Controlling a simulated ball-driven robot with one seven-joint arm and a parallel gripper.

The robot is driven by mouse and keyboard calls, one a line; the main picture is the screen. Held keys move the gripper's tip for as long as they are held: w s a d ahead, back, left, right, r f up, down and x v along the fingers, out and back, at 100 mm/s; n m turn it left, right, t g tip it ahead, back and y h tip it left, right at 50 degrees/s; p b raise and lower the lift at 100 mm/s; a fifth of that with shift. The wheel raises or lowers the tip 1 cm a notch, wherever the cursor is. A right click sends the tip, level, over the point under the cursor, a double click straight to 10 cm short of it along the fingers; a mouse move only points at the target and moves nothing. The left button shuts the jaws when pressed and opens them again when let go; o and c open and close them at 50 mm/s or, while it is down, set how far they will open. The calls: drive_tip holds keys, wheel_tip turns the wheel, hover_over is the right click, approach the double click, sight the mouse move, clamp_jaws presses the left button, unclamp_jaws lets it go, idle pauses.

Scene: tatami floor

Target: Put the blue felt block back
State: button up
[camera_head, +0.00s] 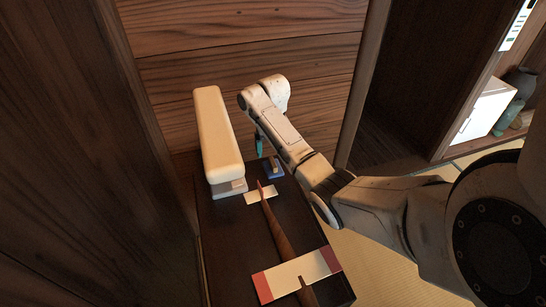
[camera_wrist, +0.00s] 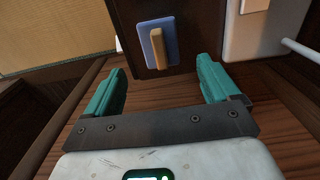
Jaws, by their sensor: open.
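The blue felt block (camera_head: 276,173) lies on the far end of the dark bench top (camera_head: 222,245). In the wrist view the blue block (camera_wrist: 145,42) has a tan wooden bar along its face. My gripper (camera_head: 259,147) hangs just above and left of the block in the head view, with its fingers partly hidden by the arm. In the wrist view my gripper (camera_wrist: 161,66) is open with teal fingers apart. The block shows beyond the fingertips, between their lines, and nothing is held.
A long cream block (camera_head: 216,135) stands close left of my gripper. A brown tapered wooden stick (camera_head: 276,228) lies over a small white card (camera_head: 256,196) and a red-ended white band (camera_head: 300,273). A wooden plank wall (camera_head: 250,60) rises behind. Tatami (camera_head: 375,265) shows at right.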

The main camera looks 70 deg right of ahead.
sight(274, 163)
wheel_tip(274, 163, up, 4)
drive_tip(key=shift+r, duration=0.15)
drive_tip(key=shift+s, duration=0.1)
idle(0.6)
